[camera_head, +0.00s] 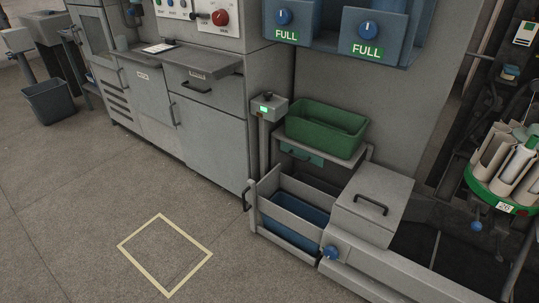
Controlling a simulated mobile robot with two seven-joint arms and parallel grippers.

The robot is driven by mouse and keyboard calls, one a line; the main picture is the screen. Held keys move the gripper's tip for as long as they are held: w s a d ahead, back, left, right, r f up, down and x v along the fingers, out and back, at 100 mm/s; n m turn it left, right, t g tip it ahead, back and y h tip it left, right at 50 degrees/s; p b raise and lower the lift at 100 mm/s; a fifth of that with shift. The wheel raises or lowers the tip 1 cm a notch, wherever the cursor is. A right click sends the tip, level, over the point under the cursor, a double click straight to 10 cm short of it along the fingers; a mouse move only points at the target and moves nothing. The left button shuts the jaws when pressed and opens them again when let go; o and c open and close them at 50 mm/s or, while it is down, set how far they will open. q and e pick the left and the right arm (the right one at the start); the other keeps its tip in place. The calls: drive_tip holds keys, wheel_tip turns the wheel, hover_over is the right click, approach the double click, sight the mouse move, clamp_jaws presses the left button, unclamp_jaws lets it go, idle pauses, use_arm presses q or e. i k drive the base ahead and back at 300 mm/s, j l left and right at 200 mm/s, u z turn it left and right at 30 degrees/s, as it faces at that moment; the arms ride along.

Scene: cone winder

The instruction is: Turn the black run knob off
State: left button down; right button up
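I cannot make out a knob that is clearly the black run knob. A white control panel (197,12) at the top edge carries a large red knob (221,18) and a small dark part (193,16) just left of it. That dark part is too small to tell whether it is the run knob or how it is turned. Blue knobs show above "FULL" labels, one at the top middle (284,16) and one to its right (368,28). Another blue knob (331,252) is on the low grey frame. Neither of my grippers is in view.
Grey cabinets (207,122) stand below the panel. A green bin (326,129) sits on a shelf, above an open drawer with a blue bin (294,221). A yellow square (165,254) marks clear floor. A green carousel (499,190) with cones stands at right.

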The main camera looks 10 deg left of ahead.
sight(267, 95)
drive_tip(key=i+l, duration=0.15)
drive_tip(key=i, duration=0.25)
drive_tip(key=i+l, duration=0.1)
drive_tip(key=i, duration=0.3)
drive_tip(key=i+l+u, duration=0.1)
drive_tip(key=i, duration=0.3)
